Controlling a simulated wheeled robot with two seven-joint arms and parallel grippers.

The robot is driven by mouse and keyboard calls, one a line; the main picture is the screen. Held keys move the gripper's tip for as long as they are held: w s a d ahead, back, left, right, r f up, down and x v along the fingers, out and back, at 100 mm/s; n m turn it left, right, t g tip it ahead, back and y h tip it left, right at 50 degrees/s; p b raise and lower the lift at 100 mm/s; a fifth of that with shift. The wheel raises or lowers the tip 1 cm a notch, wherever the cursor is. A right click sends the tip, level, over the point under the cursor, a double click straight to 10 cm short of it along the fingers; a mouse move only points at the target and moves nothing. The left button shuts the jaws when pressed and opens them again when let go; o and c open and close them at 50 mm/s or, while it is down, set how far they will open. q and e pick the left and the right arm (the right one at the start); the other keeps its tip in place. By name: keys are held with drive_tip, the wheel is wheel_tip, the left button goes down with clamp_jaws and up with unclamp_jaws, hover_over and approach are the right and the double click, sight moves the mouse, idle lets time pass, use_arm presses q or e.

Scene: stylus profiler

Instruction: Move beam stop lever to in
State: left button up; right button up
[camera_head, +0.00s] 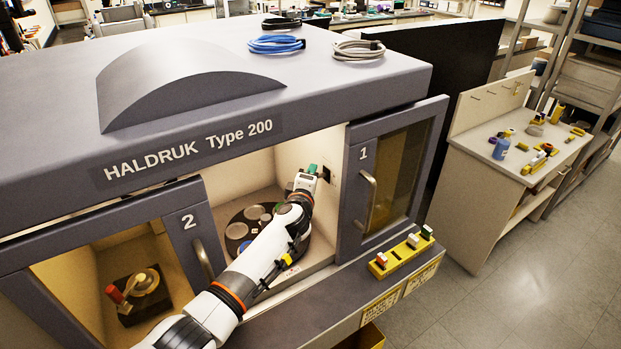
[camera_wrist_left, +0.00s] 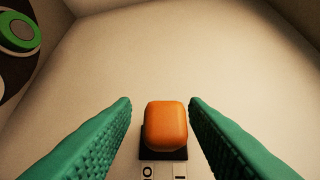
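An orange knob (camera_wrist_left: 166,125) on a dark base stands between the fingers of my left gripper (camera_wrist_left: 160,101) in the left wrist view. A small label strip with dark marks (camera_wrist_left: 164,171) lies below it. The green fingers are open, with a gap on each side of the knob. In the head view my left gripper (camera_head: 311,170) is inside the open chamber, near a dark plate (camera_head: 326,174) on its right wall. The knob is hidden there. A red-handled part (camera_head: 114,293) is in compartment 2. I cannot tell which one is the beam stop lever. My right gripper is not in view.
A dark round plate with discs (camera_head: 238,230) lies on the chamber floor, left of my forearm. Door 1 (camera_head: 390,175) stands at the right and door 2 (camera_head: 189,232) at the left. A yellow rack (camera_head: 394,257) sits on the front ledge.

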use_arm(q)
drive_tip(key=shift+r, duration=0.1)
drive_tip(key=s+a+r+b, duration=0.1)
drive_tip(key=s, duration=1)
drive_tip(key=shift+s+a+r, duration=0.25)
drive_tip(key=shift+s+a, duration=0.1)
drive_tip(key=shift+s, duration=0.05)
